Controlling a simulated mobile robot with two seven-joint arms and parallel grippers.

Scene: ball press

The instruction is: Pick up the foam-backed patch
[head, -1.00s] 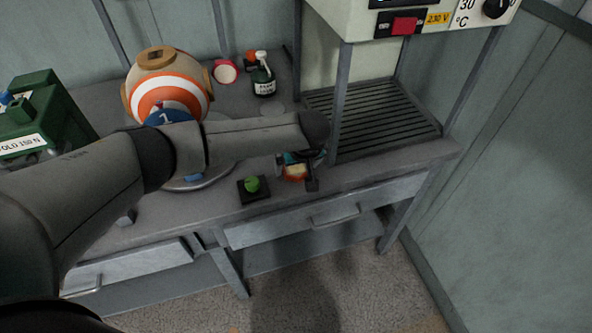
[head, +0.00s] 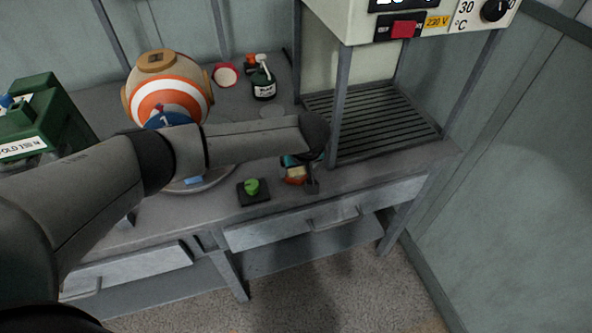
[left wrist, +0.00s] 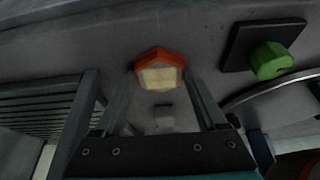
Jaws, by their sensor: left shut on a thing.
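The foam-backed patch (left wrist: 160,74) is a small orange five-sided piece with a pale yellow foam face. In the left wrist view it lies between the two fingers of my left gripper (left wrist: 158,82), which is shut on it. In the head view the patch (head: 293,180) shows as a bit of orange beside the gripper (head: 304,178), near the bench's front edge. The arm and gripper hide part of it there. I cannot tell how far it is above the bench top. My right gripper is not in view.
A dark square pad with a green knob (head: 252,187) sits just left of the gripper. An orange-and-white striped ball (head: 168,88) stands behind my arm. A dark bottle (head: 263,82) stands at the back. The press with a slatted base (head: 375,118) is at the right.

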